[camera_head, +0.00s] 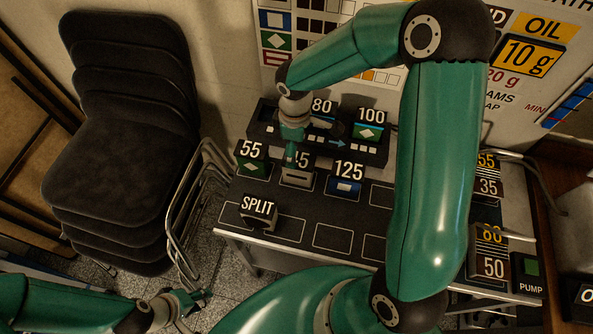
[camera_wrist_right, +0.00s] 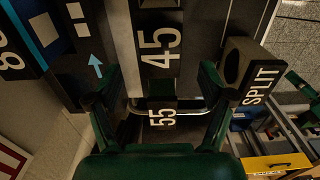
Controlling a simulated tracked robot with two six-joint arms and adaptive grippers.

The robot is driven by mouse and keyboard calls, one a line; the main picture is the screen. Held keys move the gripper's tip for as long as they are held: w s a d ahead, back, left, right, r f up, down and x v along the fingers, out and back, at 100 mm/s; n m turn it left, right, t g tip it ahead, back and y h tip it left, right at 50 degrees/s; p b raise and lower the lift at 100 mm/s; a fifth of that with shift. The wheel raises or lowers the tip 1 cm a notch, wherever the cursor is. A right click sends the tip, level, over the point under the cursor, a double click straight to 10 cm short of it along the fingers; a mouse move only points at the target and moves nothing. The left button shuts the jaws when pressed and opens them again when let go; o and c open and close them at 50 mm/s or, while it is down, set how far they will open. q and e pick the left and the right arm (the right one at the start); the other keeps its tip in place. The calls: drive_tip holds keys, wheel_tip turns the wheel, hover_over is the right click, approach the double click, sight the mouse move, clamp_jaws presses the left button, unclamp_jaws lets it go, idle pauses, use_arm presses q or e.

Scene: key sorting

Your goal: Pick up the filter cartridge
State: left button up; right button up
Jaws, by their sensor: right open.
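No block is readably marked as a filter cartridge. Small blocks labelled 55 (camera_head: 251,164), 45 (camera_head: 297,178) and 125 (camera_head: 345,185) stand in a row on the dark table. My right gripper (camera_head: 291,148) hangs above the table by the 55 and 45 blocks, partly covering the 45. In the right wrist view its fingers (camera_wrist_right: 160,90) are apart. The 55 label (camera_wrist_right: 161,112) shows between them and the 45 label (camera_wrist_right: 160,48) just beyond. I cannot tell whether they touch anything. My left gripper (camera_head: 188,303) is low at the left, off the table; its jaw opening is unclear.
A SPLIT block (camera_head: 259,213) stands at the table's front left. A console (camera_head: 368,145) with 80 and 100 signs is behind the row. Stacked black chairs (camera_head: 130,110) stand left. Outlined empty places (camera_head: 333,237) lie at the front. My right arm hides the table's right part.

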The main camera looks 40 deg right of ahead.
sight(299, 159)
drive_tip(key=shift+s+f+b, duration=0.15)
drive_tip(key=shift+f+b, duration=0.2)
drive_tip(key=shift+f, duration=0.6)
drive_tip(key=shift+s+f, duration=0.25)
drive_tip(key=shift+s, duration=0.05)
drive_tip(key=shift+w+d+f+b, duration=0.1)
drive_tip(key=shift+w+f+b, duration=0.05)
drive_tip(key=shift+f+b, duration=0.4)
drive_tip(key=f+b, duration=0.2)
drive_tip(key=f, duration=0.1)
drive_tip(key=shift+d+f, duration=0.2)
drive_tip(key=shift+f, duration=0.1)
drive_tip(key=shift+f+b, duration=0.35)
drive_tip(key=shift+b, duration=0.05)
use_arm(q)
drive_tip(key=f, duration=0.5)
drive_tip(key=shift+s+f, duration=0.1)
drive_tip(key=shift+s, duration=0.2)
use_arm(e)
drive_tip(key=shift+r, duration=0.1)
drive_tip(key=c, duration=1.4)
